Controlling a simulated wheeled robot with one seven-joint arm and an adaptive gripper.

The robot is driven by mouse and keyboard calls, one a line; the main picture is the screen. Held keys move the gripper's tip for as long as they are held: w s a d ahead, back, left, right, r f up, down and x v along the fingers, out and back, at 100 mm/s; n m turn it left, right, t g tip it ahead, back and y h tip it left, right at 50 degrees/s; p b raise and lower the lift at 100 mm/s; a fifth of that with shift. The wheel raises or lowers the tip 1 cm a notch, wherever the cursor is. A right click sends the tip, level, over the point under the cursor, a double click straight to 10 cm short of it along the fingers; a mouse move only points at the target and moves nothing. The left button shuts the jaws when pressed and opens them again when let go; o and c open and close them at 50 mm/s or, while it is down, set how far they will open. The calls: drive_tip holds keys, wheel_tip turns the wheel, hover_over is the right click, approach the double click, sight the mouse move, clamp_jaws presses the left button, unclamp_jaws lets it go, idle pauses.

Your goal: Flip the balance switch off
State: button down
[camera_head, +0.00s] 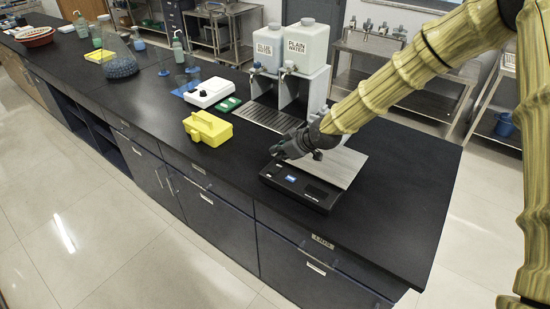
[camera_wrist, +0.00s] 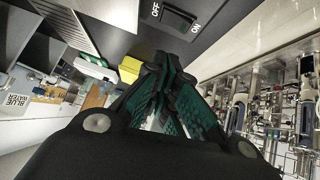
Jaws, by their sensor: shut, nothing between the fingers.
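The balance (camera_head: 298,190) is a low black unit with a flat silver pan (camera_head: 347,165), on the black counter near its front edge. A small display (camera_head: 291,178) on its front glows pale blue. In the wrist view its black rocker switch (camera_wrist: 178,18) lies between white OFF and ON labels. I cannot tell which side of the rocker is pressed. My gripper (camera_head: 283,153) is above the back left part of the balance and hides some of it. In the wrist view my gripper (camera_wrist: 166,62) is shut and empty, with its fingertips apart from the switch in the picture.
A yellow box (camera_head: 208,128) and a white device (camera_head: 209,92) stand left of the balance. Behind are two water containers, labelled BLUE WATER (camera_head: 268,48) and PLAIN WATER (camera_head: 305,46), over a drain grate (camera_head: 270,117). The counter right of the balance is clear.

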drive_tip(key=b+v, duration=0.2)
drive_tip(key=v, duration=0.5)
drive_tip(key=shift+w+d, duration=0.25)
drive_tip(key=shift+d, duration=0.1)
drive_tip(key=shift+r, duration=0.15)
